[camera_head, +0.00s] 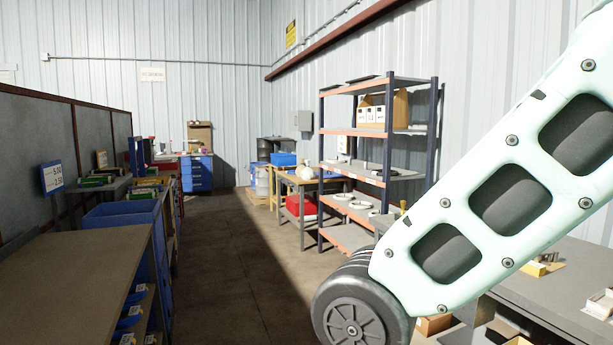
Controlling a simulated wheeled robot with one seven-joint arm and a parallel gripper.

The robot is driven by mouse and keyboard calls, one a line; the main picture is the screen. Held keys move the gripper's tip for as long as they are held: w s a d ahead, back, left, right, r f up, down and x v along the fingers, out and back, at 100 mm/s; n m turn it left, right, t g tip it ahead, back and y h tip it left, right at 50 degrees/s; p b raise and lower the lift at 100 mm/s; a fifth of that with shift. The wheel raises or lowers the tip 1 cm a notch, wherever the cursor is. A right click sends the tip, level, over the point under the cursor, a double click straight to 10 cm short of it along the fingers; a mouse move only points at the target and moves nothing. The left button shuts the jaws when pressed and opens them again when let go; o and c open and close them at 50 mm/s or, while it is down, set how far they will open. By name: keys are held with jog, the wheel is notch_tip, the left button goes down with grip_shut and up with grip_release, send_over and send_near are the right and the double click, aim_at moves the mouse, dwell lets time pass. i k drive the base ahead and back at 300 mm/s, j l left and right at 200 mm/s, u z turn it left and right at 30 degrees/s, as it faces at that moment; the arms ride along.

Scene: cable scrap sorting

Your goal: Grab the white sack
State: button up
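A small white rounded bundle (305,172) that looks like the white sack rests on a wooden-topped workbench (322,183) ahead, right of the picture's middle. It is far off and small, so its details are unclear. My arm's pale green link and dark joint fill the right side of the view. My gripper is outside the picture, so its state does not show.
A clear floor aisle (235,270) runs ahead. A tall orange-and-blue shelf (350,132) stands on the right before the bench. A wooden counter (75,275) and blue bins (120,213) line the left. A blue drawer cabinet (197,174) stands at the back.

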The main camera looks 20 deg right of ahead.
aim_at(308, 174)
jog(key=i+l+z, duration=0.1)
jog(key=i+z, duration=0.15)
jog(key=i, duration=0.45)
jog(key=i+z, duration=0.1)
jog(key=i, duration=6.1)
jog(key=i+j+z, duration=0.2)
jog(key=i+z, duration=0.3)
jog(key=i, duration=0.25)
jog(key=i+j+z, duration=0.45)
jog(key=i, duration=0.25)
jog(key=i+j+z, duration=0.5)
jog(key=j, duration=0.25)
jog(key=i, duration=0.05)
